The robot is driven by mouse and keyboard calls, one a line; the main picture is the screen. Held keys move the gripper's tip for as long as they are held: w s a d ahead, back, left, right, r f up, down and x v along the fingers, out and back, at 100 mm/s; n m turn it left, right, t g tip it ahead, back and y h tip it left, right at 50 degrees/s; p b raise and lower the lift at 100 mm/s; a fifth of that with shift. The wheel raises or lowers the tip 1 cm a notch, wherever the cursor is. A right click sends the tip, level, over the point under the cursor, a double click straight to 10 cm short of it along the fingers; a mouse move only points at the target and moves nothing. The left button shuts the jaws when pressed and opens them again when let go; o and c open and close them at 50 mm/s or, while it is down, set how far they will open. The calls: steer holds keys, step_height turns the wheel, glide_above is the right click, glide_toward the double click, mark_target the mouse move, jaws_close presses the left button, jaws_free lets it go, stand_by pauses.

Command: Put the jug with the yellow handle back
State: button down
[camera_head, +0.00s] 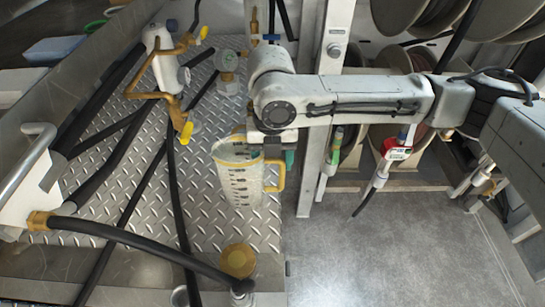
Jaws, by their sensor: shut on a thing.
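A clear jug (238,175) with dark graduation marks and a yellow handle (275,175) shows in the head view, near the middle. It is close to upright, with a slight tilt. My gripper (274,150) is at the handle side of the jug, below the end of my arm, and is shut on the jug. The fingertips are partly hidden by the wrist and the handle. The jug appears over the right edge of the diamond-plate surface (120,190); I cannot tell how high it is held.
Black hoses and a brass-coloured valve fitting (165,80) lie left of the jug. A yellow-brown cap (238,261) is at the front edge. A metal post (325,100) stands right of the jug. Hose reels (440,15) and dispensing nozzles (395,150) are at the right. Grey floor (380,255) is open.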

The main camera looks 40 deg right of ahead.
steer(key=shift+c, duration=1.2)
jaws_free()
step_height(320, 180, up, 12)
steer(key=shift+r, duration=0.2)
steer(key=shift+a, duration=0.1)
